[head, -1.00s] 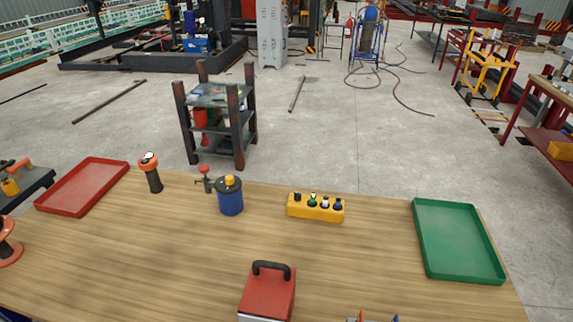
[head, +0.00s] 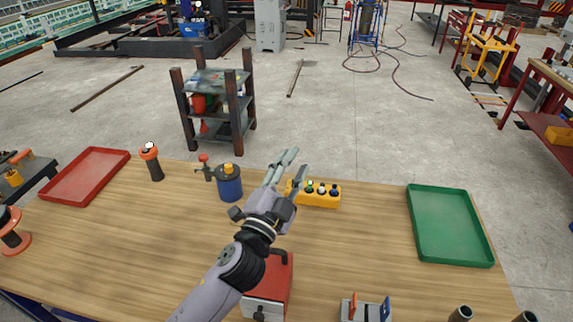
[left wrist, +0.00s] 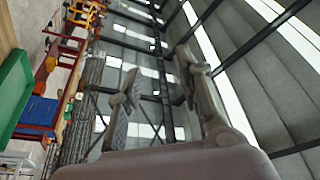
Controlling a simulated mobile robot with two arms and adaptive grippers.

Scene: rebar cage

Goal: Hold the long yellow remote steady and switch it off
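The long yellow remote (head: 318,199), a box with several coloured round buttons on top, lies on the table near its far edge. Its left end is partly hidden behind my left gripper (head: 297,161). That gripper is open and empty, its fingers spread and pointing away over the table. I cannot tell its exact height above the remote, and no contact is clear. In the left wrist view the same open fingers (left wrist: 157,72) show with nothing between them, and the remote is not in that view. My right gripper is not in view.
A blue canister (head: 229,187) and an orange-topped black cylinder (head: 152,163) stand left of the remote. A red box (head: 270,287) lies below my left arm. A red tray (head: 84,176) and a green tray (head: 450,226) flank the table. Wood between remote and green tray is clear.

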